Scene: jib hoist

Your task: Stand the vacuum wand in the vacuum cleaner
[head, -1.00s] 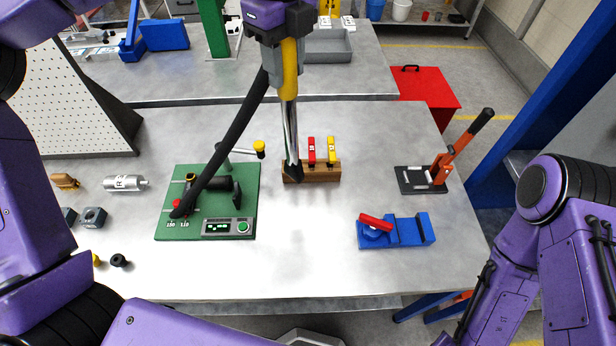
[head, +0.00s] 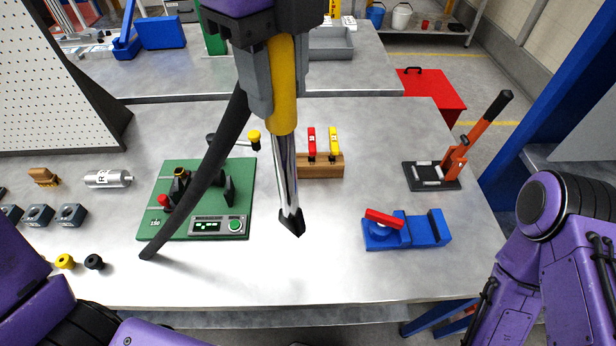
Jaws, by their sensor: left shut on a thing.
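The vacuum wand (head: 287,165) has a yellow grip, a chrome tube and a black nozzle. My left gripper (head: 268,95) is shut on its yellow grip, in the upper middle of the head view. The wand hangs nearly upright, nozzle down, in front of the wooden block. Whether the nozzle touches the table I cannot tell. A black hose (head: 205,175) runs from behind the gripper down to the left, across the green fixture in the picture. I cannot make out the vacuum cleaner. My right arm shows at the right, but its gripper is out of view.
A green fixture (head: 240,165) and a wooden block (head: 325,170) with red and yellow pieces stand on the table (head: 330,270). A blue fixture (head: 425,228) and an orange-levered press (head: 455,165) are at right. Several small parts lie left. The table's front middle is clear.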

